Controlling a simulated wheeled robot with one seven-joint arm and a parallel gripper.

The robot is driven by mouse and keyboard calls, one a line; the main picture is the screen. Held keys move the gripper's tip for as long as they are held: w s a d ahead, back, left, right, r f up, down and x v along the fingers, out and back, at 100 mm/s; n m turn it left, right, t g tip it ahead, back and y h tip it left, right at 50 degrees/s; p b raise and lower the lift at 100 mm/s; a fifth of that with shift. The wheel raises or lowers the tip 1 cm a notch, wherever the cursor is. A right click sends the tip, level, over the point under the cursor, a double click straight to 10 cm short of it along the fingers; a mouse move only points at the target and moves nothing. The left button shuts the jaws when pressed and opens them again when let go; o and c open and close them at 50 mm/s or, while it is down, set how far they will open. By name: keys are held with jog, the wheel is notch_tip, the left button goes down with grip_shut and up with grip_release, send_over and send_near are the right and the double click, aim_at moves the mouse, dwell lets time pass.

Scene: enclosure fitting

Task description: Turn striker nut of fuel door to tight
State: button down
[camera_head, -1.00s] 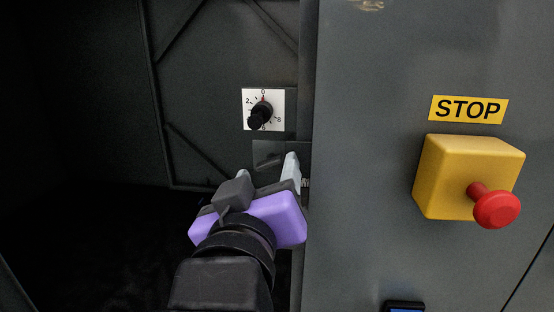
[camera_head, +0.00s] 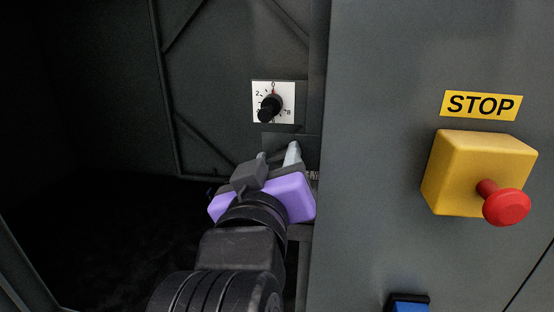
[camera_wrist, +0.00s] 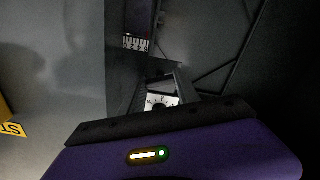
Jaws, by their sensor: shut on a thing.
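My gripper (camera_head: 278,154), with a purple body, reaches up to the dark bracket plate (camera_head: 300,141) just below a white dial in the head view. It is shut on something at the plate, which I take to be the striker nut. The nut is hidden behind the fingers and a dark block on the gripper, so how tight it sits cannot be told. One pale fingertip shows at the plate's lower edge.
A white dial (camera_head: 286,88) with a black knob is above my gripper; it also shows in the wrist view (camera_wrist: 172,101). A yellow stop box (camera_head: 455,175) with a red button (camera_head: 507,207) is on the grey panel (camera_head: 385,120) at right. The dark space at left is open.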

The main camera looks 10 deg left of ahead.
jog(key=shift+f+m+b, duration=0.1)
jog(key=shift+m+b, duration=0.2)
jog(key=shift+b, duration=0.05)
jog(key=shift+f+m+b, duration=0.15)
jog(key=shift+m+b, duration=0.75)
jog(key=shift+b, duration=0.1)
jog(key=m+b, duration=0.2)
jog(key=shift+m+b, duration=0.3)
jog(key=shift+b, duration=0.05)
jog(key=m+b, duration=0.5)
jog(key=m, duration=0.1)
jog(key=shift+b, duration=0.4)
jog(key=m+b, duration=0.5)
jog(key=m, duration=0.1)
jog(key=shift+m, duration=0.3)
jog(key=m+b, duration=0.3)
jog(key=m, duration=0.2)
